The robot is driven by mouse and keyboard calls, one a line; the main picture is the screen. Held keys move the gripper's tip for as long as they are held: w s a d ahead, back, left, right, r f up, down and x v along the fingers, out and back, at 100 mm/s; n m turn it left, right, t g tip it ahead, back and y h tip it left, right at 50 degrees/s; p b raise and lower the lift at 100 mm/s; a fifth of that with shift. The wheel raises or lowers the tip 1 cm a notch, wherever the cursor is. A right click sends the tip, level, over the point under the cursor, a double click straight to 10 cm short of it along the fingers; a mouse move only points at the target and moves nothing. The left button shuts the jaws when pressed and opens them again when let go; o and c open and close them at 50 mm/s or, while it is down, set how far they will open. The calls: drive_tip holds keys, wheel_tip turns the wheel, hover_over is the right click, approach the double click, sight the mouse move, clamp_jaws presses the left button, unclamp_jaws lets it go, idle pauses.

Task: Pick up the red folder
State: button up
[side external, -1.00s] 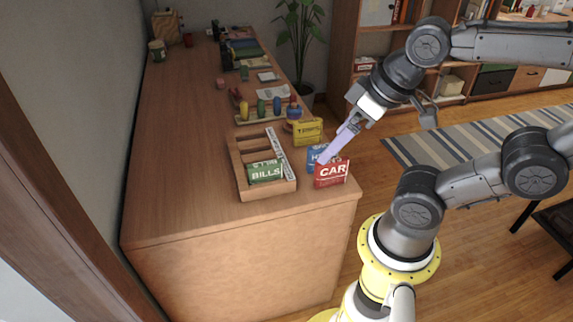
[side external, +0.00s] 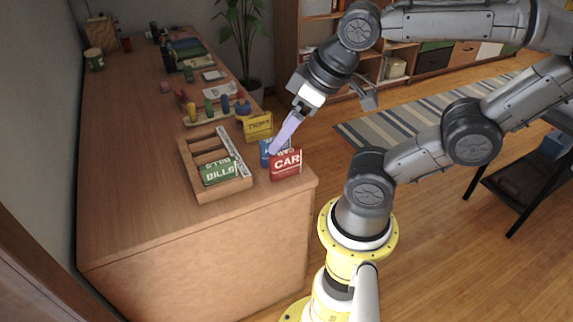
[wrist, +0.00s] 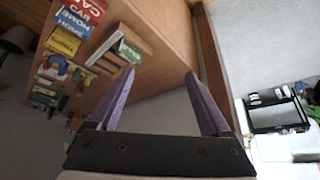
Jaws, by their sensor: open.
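The red folder (side external: 285,165), labelled CAR, stands upright at the near right corner of the wooden counter. It also shows at the top left of the wrist view (wrist: 88,6), partly cut off by the frame edge. My gripper (side external: 273,151) is open, with its pale purple fingers pointing down and left. In the side view they overlap the blue folder (side external: 264,155) just behind the red one. In the wrist view the fingers (wrist: 160,76) are wide apart with nothing between them, and the red folder lies off to their upper left. I see no contact with it.
A yellow folder (side external: 257,131) stands behind the blue one. A wooden tray (side external: 208,196) left of the red folder holds green folders (side external: 219,170). Coloured pegs (side external: 208,107) stand farther back. The counter's front (side external: 150,225) is bare. A plant (side external: 242,40) stands behind the counter.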

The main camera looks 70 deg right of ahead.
drive_tip(key=shift+c, duration=1.2)
